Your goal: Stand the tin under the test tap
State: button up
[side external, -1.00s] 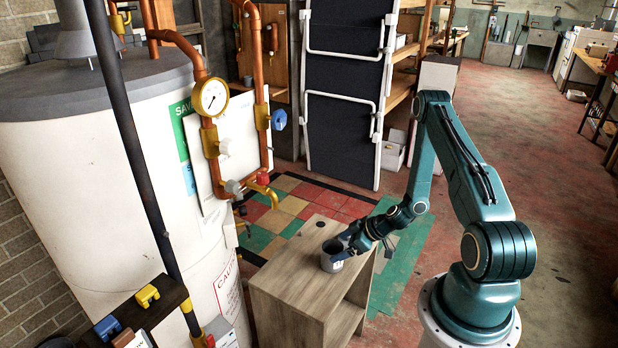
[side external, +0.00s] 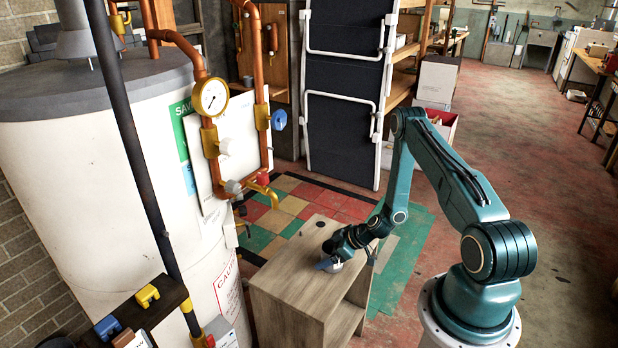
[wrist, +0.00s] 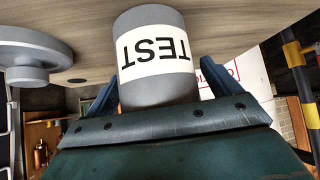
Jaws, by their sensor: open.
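The tin (wrist: 158,92) is a grey cylinder with a white label reading TEST, upside down in the wrist view. It stands on the wooden bench top; in the side view the tin (side external: 334,267) is mostly hidden by my gripper. My gripper (side external: 328,262) is low over the bench, with its blue fingers open on either side of the tin. In the wrist view my gripper (wrist: 155,82) shows a finger at each side of the tin; I cannot tell whether they touch it. The brass tap (side external: 264,191) with a red handle sticks out from the copper pipes, left of the bench.
The wooden bench (side external: 290,290) has an open shelf side. A grey round thing (wrist: 30,52) with a knob is near the tin in the wrist view. A big white tank (side external: 110,190), pipes and a gauge (side external: 210,97) stand at left. The checkered floor behind is clear.

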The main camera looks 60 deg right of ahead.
dwell(0.3)
jog(key=c, duration=1.3)
jog(key=shift+r, duration=0.1)
notch_tip(320, 180, up, 20)
jog(key=shift+f, duration=0.1)
dwell(0.7)
